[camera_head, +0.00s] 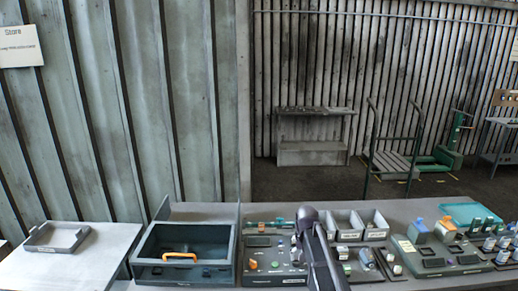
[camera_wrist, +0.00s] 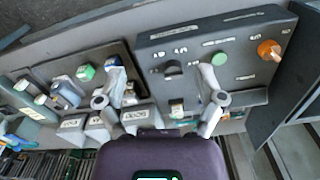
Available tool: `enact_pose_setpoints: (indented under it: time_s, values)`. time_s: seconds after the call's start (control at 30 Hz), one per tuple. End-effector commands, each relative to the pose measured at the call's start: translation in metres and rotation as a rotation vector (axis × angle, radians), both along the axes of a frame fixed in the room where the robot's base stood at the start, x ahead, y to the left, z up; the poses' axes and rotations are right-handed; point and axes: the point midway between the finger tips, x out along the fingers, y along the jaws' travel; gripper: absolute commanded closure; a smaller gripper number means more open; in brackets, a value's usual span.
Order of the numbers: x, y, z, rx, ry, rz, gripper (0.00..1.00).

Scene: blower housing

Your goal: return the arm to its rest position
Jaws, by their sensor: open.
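My arm (camera_head: 318,250) rises from the bottom edge in the head view, in front of the workbench (camera_head: 400,211). My gripper (camera_wrist: 161,84) shows in the wrist view with its two fingers spread wide apart and nothing between them. It hangs over a dark control panel (camera_wrist: 240,42) with a green button and an orange knob. I cannot tell how far the fingertips are above it. The fingertips are not clear in the head view, where the arm hides part of the bench.
A dark open bin (camera_head: 141,271) with an orange handle stands left of the arm. Grey bins (camera_head: 344,236) stand just right of it. Several small parts and fixtures crowd the bench's right side. A grey tray (camera_head: 57,237) lies at far left. A trolley (camera_head: 392,161) stands behind.

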Motion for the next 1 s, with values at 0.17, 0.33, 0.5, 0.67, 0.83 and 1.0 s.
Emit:
enact_pose_setpoints:
  time_s: [0.17, 0.33, 0.5, 0.67, 0.83, 1.0]
  values:
    - [-0.085, -0.001, -0.029, 0.000, 0.000, 0.072, 0.13]
    - [-0.147, -0.002, -0.047, -0.001, 0.000, 0.137, 0.13]
    - [-0.184, -0.003, -0.056, -0.001, 0.000, 0.181, 0.13]
    - [-0.194, -0.003, -0.058, -0.001, 0.000, 0.197, 0.13]
    - [-0.194, -0.003, -0.058, -0.001, 0.000, 0.199, 0.13]
    - [-0.194, -0.003, -0.058, -0.001, 0.000, 0.198, 0.13]
